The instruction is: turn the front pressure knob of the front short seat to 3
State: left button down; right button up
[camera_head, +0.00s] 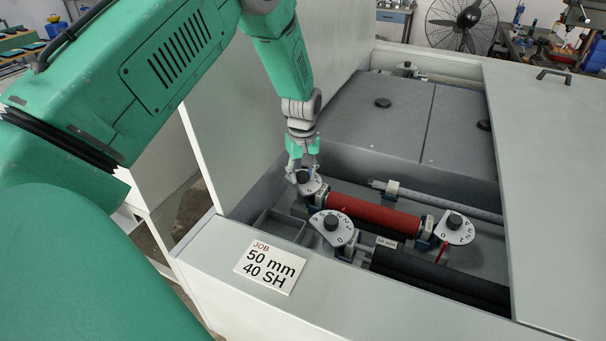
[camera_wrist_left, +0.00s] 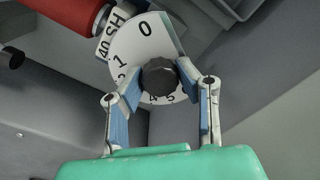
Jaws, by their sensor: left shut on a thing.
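My left gripper (camera_head: 302,172) reaches down into the open machine and is shut on a black knob (camera_head: 302,177). The knob stands on a white numbered dial plate (camera_head: 315,187) at the left end of the red roller (camera_head: 375,215). In the left wrist view the two blue-padded fingers (camera_wrist_left: 160,88) press on either side of the ridged knob (camera_wrist_left: 160,76). The dial plate (camera_wrist_left: 145,32) there shows 0 and 1, with 4 and 5 partly behind the fingers. No pointer is clear, so I cannot tell the setting. My right gripper is out of view.
Two more dials with black knobs stand close by, a front one (camera_head: 333,227) and a right one (camera_head: 455,229). A dark roller (camera_head: 440,280) lies in front. The job card (camera_head: 270,266) reads 50 mm, 40 SH. A tall grey panel (camera_head: 235,120) rises beside my arm.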

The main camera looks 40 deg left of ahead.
aim_at(302, 172)
pick_arm(q)
jog(key=shift+f, duration=0.1)
dwell(0.3)
jog(key=c, duration=1.2)
grip_release()
jog(key=shift+w+a+f, duration=0.1)
jog(key=shift+w, duration=0.05)
notch_tip(302, 172, up, 12)
jog(key=shift+w+f, duration=0.1)
jog(key=shift+a, duration=0.1)
